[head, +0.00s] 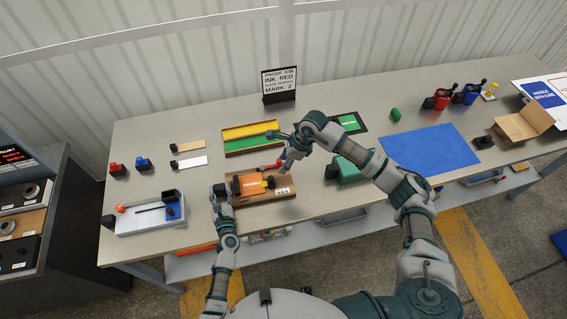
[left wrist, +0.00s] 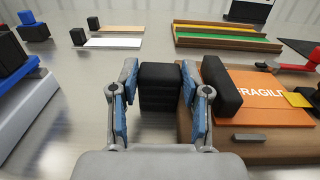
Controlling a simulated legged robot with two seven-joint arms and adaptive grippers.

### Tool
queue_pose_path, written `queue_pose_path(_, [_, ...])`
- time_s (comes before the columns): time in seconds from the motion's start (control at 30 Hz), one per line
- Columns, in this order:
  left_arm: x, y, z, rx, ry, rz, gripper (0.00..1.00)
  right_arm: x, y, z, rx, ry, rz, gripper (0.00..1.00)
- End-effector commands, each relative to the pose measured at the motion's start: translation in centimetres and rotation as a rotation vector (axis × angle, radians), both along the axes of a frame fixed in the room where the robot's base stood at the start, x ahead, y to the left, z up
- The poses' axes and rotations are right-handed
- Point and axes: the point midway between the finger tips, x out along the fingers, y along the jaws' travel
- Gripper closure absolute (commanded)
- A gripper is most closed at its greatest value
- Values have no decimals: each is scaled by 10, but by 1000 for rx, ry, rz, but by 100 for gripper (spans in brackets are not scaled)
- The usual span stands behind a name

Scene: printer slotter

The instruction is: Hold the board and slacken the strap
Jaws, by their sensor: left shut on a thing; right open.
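The brown board (head: 283,195) lies near the bench's front edge. An orange plate marked FRAGILE (head: 250,187) is on it, with a yellow piece (head: 270,182) and a red lever (head: 272,166) near its right and far sides. My left gripper (head: 221,194) is at the board's left end, shut on a black block (left wrist: 160,85); whether that block joins the board is unclear. A second black block (left wrist: 222,86) stands on the board. My right gripper (head: 287,160) is open above the board's far right part, near the red lever. The strap cannot be clearly made out.
A white tray (head: 135,221) with an orange ball is to the left. Yellow and green strips (head: 250,133) lie behind the board. A green box (head: 347,172) sits to the right, a blue mat (head: 420,146) beyond. Bare bench lies left of the board.

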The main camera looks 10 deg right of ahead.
Motion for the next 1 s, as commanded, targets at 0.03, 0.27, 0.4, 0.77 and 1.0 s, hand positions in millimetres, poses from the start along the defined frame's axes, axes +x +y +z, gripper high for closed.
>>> queue_pose_path(0.03, [0,1,-1,2,2,2,100,0,0,0,0,0,0,53])
queue_pose_path(0.27, [0,1,-1,1,1,2,26,0,0,0,0,0,0,53])
queue_pose_path(0.4, [0,1,0,1,1,1,24,0,0,0,0,0,0,53])
queue_pose_path(0.77, [-15,-2,-1,1,1,0,24,0,-1,-1,1,0,0,53])
queue_pose_path(1.0, [-64,-3,-1,2,2,0,24,0,-1,0,1,0,0,53])
